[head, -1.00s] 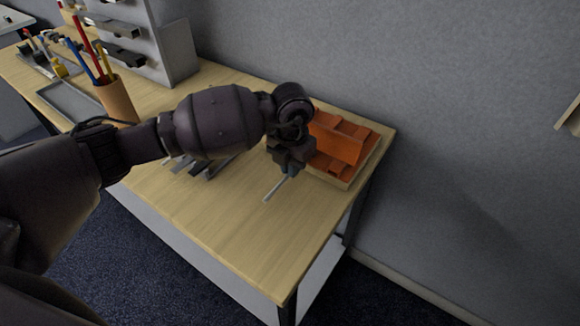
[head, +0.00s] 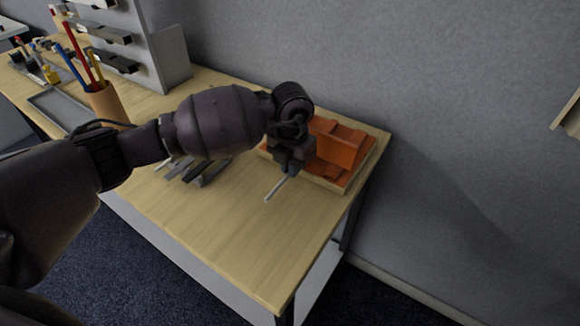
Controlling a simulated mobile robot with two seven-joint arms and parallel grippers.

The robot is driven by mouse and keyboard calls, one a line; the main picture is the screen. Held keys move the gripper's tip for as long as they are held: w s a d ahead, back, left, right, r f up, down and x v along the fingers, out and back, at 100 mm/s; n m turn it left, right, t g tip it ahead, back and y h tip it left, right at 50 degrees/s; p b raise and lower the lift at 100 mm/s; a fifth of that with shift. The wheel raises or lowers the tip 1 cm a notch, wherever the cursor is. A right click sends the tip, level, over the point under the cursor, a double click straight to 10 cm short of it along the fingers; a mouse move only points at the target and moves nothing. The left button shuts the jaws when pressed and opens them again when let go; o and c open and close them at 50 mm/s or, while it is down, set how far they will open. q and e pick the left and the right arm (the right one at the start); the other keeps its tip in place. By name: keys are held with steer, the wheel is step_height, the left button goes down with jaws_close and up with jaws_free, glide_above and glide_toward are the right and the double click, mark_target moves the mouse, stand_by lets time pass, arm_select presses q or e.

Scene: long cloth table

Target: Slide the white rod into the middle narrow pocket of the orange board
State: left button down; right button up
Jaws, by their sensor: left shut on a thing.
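The orange board (head: 341,147) sits in a light wooden tray at the right end of the table, against the wall side. It has raised orange blocks with gaps between them; I cannot tell the middle narrow pocket from here, as my arm covers the board's left part. My left gripper (head: 288,172) points down just left of the board and is shut on the white rod (head: 275,189). The rod sticks out of the jaws toward the lower left, tilted, apart from the board. My right gripper is not in view.
A brown cup (head: 107,103) with coloured pencils, a grey tray (head: 62,108) and a grey rack (head: 160,50) stand further left. The table (head: 235,220) is clear in front.

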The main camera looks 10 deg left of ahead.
mark_target(272, 192)
arm_select(q)
steer(key=shift+w+d+b, duration=0.2)
steer(key=shift+w+b, duration=0.1)
steer(key=shift+w, duration=0.25)
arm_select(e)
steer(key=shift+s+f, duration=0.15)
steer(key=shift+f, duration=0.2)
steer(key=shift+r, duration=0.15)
arm_select(q)
steer(key=shift+s+a+r, duration=0.1)
steer(key=shift+s, duration=0.1)
steer(key=shift+s+a+p, duration=0.15)
steer(key=shift+s+p, duration=0.25)
steer(key=shift+p, duration=0.1)
steer(key=shift+s+a+p, duration=0.4)
steer(key=shift+s+p, duration=0.3)
steer(key=shift+s, duration=0.45)
steer(key=shift+s+a+p, duration=0.45)
steer(key=shift+s+p, duration=0.2)
steer(key=shift+s, duration=0.45)
steer(key=shift+s+a+p, duration=0.4)
steer(key=shift+s+p, duration=0.3)
steer(key=shift+s, duration=0.45)
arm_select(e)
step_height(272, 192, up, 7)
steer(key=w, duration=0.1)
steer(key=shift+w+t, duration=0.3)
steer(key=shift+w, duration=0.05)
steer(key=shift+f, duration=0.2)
